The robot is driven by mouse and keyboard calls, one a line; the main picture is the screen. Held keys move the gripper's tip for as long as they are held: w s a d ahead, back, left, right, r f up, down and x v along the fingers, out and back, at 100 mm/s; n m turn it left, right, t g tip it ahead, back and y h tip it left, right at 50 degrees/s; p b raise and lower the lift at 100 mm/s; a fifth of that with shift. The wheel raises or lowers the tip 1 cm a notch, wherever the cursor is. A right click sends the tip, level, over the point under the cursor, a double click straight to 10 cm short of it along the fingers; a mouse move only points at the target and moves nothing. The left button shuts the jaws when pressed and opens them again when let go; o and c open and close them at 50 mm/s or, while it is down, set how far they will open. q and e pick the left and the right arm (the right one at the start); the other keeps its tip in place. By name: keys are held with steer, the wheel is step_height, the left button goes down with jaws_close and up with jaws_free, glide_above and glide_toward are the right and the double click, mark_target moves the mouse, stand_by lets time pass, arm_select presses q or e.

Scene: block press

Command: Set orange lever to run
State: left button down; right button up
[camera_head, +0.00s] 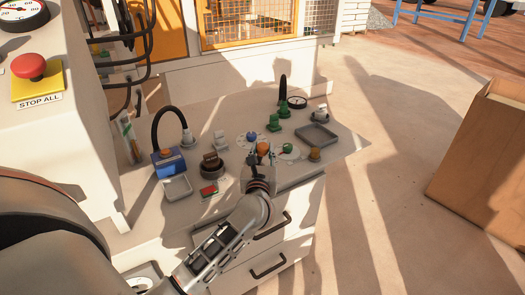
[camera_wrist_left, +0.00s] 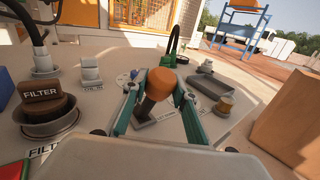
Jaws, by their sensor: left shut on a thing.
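The orange lever (camera_head: 263,148) has a rounded orange knob and stands on the pale control console. In the left wrist view its orange knob (camera_wrist_left: 159,82) sits on a dark stem, tilted, between the two green-edged fingers. My left gripper (camera_head: 260,160) reaches over the console from the front and is shut on the lever. It also shows in the left wrist view (camera_wrist_left: 157,105). The lever's base plate is partly covered by the gripper, and I cannot read a run mark. My right gripper is not in view.
A brown filter knob (camera_head: 211,159), a grey tray (camera_head: 318,134) and a yellow knob (camera_head: 314,154) are nearby. A cardboard box (camera_head: 480,150) stands on the floor at the right.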

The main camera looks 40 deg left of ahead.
arm_select(q)
steer(key=shift+w+a+r+p, duration=0.2)
steer(key=shift+a+r+p, duration=0.15)
steer(key=shift+r+p, duration=0.4)
steer(key=shift+w+a+n+g+p, duration=0.1)
steer(key=shift+a+n+g+p, duration=0.2)
steer(key=shift+p, duration=0.4)
steer(key=shift+w+a+r+h+p, duration=0.1)
steer(key=shift+a+r+h+p, duration=0.15)
steer(key=shift+p, duration=0.35)
steer(key=shift+w+a+n+g+h+p, duration=0.3)
steer(key=shift+a+n+g+h+p, duration=0.3)
steer(key=shift+p, duration=0.4)
steer(key=a, duration=0.1)
steer(key=w+a+f, duration=0.1)
steer(key=a, duration=0.2)
steer(key=shift+w+a+f, duration=0.1)
steer(key=shift+w+f, duration=0.05)
steer(key=shift+w, duration=0.1)
steer(key=shift+w+a+f, duration=0.15)
steer(key=shift+w+a, duration=0.05)
steer(key=shift+a, duration=0.3)
steer(key=shift+w+a+f, duration=0.15)
steer(key=shift+w+a, duration=0.05)
steer(key=shift+a, duration=0.4)
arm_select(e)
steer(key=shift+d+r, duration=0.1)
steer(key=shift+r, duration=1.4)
